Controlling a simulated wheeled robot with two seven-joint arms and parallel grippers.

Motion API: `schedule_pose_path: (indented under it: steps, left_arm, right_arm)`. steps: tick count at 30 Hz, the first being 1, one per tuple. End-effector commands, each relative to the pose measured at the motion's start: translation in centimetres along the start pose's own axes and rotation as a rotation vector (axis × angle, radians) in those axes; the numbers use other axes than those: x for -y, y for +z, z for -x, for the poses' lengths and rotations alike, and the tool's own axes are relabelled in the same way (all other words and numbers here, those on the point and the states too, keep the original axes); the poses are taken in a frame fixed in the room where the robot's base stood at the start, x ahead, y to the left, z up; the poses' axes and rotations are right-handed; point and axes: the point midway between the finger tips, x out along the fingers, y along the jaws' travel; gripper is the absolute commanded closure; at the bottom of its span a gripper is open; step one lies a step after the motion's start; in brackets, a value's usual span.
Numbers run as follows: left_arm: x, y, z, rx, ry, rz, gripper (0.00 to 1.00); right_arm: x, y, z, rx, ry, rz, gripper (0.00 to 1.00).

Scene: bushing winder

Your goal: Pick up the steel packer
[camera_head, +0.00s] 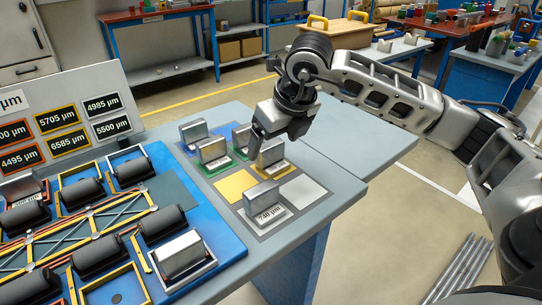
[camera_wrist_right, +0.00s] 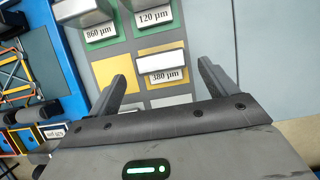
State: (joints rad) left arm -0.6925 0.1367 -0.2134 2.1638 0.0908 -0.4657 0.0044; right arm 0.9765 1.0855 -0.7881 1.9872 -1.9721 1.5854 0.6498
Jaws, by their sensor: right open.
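Several steel packers, upright metal blocks on labelled bases, stand on coloured squares of the mat on the grey bench. In the head view, one packer (camera_head: 270,153) stands on a yellow square right under my right gripper (camera_head: 259,146). In the right wrist view, the packer labelled 380 µm (camera_wrist_right: 162,64) lies between the spread fingertips of my right gripper (camera_wrist_right: 162,70), which is open and empty. I cannot tell the height gap. My left gripper is not in view.
A blue winder board (camera_head: 215,272) with black rollers and another steel block (camera_head: 180,252) stands at the left. A sign panel (camera_head: 80,85) with µm labels rises behind it. Neighbouring packers stand close to the gripper. The bench's right part (camera_head: 350,145) is clear.

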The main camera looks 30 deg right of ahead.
Motion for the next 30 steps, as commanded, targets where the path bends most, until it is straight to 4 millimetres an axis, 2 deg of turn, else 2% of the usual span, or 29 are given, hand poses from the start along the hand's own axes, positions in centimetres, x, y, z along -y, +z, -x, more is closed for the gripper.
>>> schedule_pose_path:
  steps: [9, 18, 19, 24, 25, 30]
  left_arm:
    - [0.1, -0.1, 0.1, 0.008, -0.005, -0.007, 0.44]
    - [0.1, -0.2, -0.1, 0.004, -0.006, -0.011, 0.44]
    - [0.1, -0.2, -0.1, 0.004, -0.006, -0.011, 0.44]
    - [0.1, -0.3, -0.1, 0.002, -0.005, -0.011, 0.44]
    - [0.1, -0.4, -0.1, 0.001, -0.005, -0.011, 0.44]
    - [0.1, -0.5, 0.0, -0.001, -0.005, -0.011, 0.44]
  right_arm:
    - [0.2, 0.6, -4.3, -0.004, 0.001, -0.001, 0.15]
    - [0.2, 0.6, -5.0, -0.001, 0.000, 0.000, 0.15]
    - [0.2, 0.6, -5.0, -0.001, 0.000, 0.000, 0.18]
    - [0.2, 0.6, -5.0, -0.001, 0.001, 0.000, 0.66]
    - [0.2, 0.6, -5.0, -0.001, 0.001, 0.000, 0.71]
    - [0.2, 0.7, -4.9, 0.001, 0.001, 0.000, 0.71]
